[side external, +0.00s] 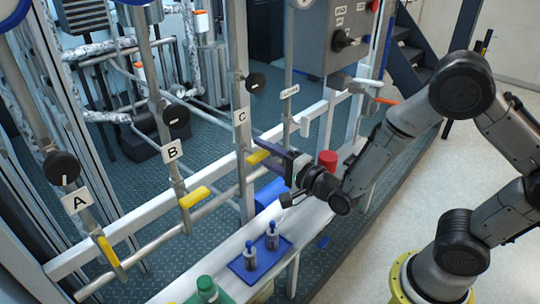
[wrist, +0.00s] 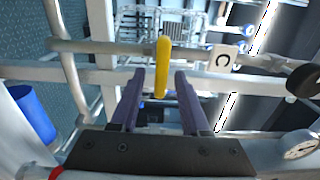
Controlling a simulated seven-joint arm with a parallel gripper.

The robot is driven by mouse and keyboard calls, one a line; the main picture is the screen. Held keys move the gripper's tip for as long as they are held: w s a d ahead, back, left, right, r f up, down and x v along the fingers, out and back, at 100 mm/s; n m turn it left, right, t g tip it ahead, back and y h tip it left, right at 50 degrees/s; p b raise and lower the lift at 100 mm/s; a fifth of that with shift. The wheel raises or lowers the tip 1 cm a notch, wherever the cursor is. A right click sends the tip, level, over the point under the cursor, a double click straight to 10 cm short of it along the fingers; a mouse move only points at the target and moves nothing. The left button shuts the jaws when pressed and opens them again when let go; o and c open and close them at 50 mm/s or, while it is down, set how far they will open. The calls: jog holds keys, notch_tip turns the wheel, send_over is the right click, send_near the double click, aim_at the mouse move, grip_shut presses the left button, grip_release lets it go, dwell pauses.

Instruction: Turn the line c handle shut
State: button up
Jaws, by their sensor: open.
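The line C pipe carries a white C label (side external: 241,115) and a yellow handle (side external: 257,157) below it. The handle sticks out across the pipe. In the wrist view the yellow handle (wrist: 162,68) stands upright in the picture, across the pipe, and the C label (wrist: 223,58) is to its right. My gripper (side external: 268,149) is at the handle, with its dark fingers open. In the wrist view my gripper (wrist: 160,76) has one finger on each side of the handle's lower end, with a gap on both sides. Contact is not visible.
Line A's yellow handle (side external: 110,252) and line B's yellow handle (side external: 194,197) are to the left. A blue tray (side external: 245,272) with two small bottles, a green object (side external: 207,290) and a red cylinder (side external: 328,159) are near the white beam. A grey control box (side external: 335,38) is above.

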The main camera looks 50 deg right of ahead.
jog(key=s, duration=1.3)
jog(key=shift+s, duration=0.4)
jog(key=shift+d, duration=0.1)
notch_tip(320, 180, up, 15)
jog(key=w+d+n+g, duration=0.2)
jog(key=d+n+g, duration=0.1)
jog(key=n, duration=0.3)
jog(key=s+f+n+g, duration=0.4)
jog(key=s+n, duration=0.2)
jog(key=s, duration=0.1)
jog(key=s+f+n+g, duration=0.4)
jog(key=s+n+g, duration=0.1)
jog(key=s, duration=0.3)
jog(key=shift+s+d+n, duration=0.2)
jog(key=shift+d+n, duration=0.25)
jog(key=shift+n, duration=0.15)
